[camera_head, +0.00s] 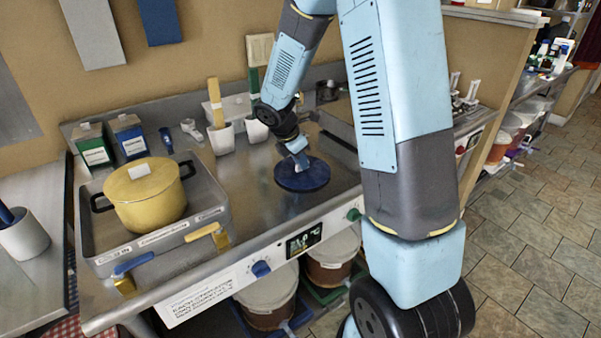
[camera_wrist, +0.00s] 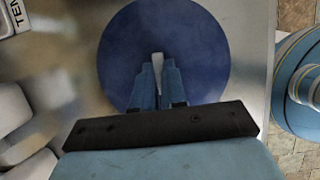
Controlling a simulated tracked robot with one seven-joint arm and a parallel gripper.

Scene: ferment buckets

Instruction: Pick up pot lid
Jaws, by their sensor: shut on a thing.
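A round dark blue pot lid (camera_head: 302,177) is at the middle of the steel counter, below my gripper (camera_head: 300,160). I cannot tell whether it touches the counter. In the wrist view the blue lid (camera_wrist: 205,50) fills the upper middle. My gripper's two fingers (camera_wrist: 158,68) are closed on the lid's narrow pale handle (camera_wrist: 157,60), which shows between them. A yellow pot (camera_head: 152,208) stands to the left in a steel tray. It has its own yellow lid (camera_head: 142,180) with a pale block-like handle on top.
Two boxes (camera_head: 92,146) and white cups (camera_head: 221,138) holding tools stand along the back. A control panel (camera_head: 303,240) runs along the counter front. Buckets (camera_head: 268,300) sit below. Bare counter lies between tray and lid.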

